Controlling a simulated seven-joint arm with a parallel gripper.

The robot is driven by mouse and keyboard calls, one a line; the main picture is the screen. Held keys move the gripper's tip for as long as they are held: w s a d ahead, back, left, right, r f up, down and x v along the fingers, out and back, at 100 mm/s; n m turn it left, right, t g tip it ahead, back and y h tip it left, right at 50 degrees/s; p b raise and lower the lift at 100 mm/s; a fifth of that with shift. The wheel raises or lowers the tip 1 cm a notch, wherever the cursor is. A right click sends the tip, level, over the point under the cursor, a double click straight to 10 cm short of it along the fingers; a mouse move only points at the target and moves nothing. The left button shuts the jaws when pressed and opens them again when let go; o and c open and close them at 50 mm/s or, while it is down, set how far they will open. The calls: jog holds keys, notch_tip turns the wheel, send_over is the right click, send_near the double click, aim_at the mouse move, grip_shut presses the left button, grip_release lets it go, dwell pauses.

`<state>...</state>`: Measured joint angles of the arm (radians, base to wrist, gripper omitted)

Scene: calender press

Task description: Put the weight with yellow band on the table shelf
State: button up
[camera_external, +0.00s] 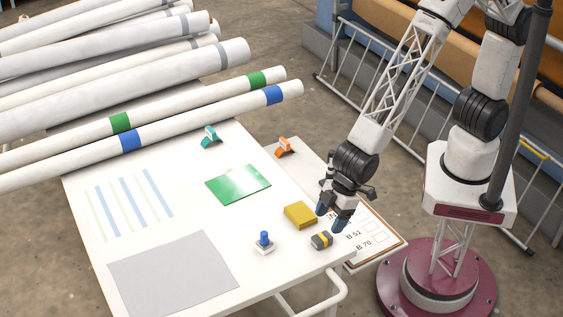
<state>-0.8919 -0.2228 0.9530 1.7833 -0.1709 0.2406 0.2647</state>
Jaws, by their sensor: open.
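The weight with yellow band (321,240), a small dark grey block, sits on the white table (190,245) near its right front corner. My gripper (329,218) is above and slightly right of the weight, pointing down. Its dark blue fingertips are apart, with nothing seen between them. I cannot tell its exact height over the weight. A white surface (306,160) beyond the table's right edge looks like the table shelf; my gripper and a clipboard hide part of it.
A yellow block (300,215) lies close to the weight and gripper. A blue-knobbed piece (264,243), a green sheet (238,184) and a teal clip (210,136) are on the table. An orange clip (285,147) and the clipboard (378,240) are at the right. Long white rolls (130,90) cover the back.

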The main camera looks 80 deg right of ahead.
aim_at(324, 240)
jog(key=shift+w+a+f, duration=0.1)
jog(key=shift+f, duration=0.3)
jog(key=shift+f, duration=0.1)
jog(key=shift+x, duration=2.55)
grip_shut()
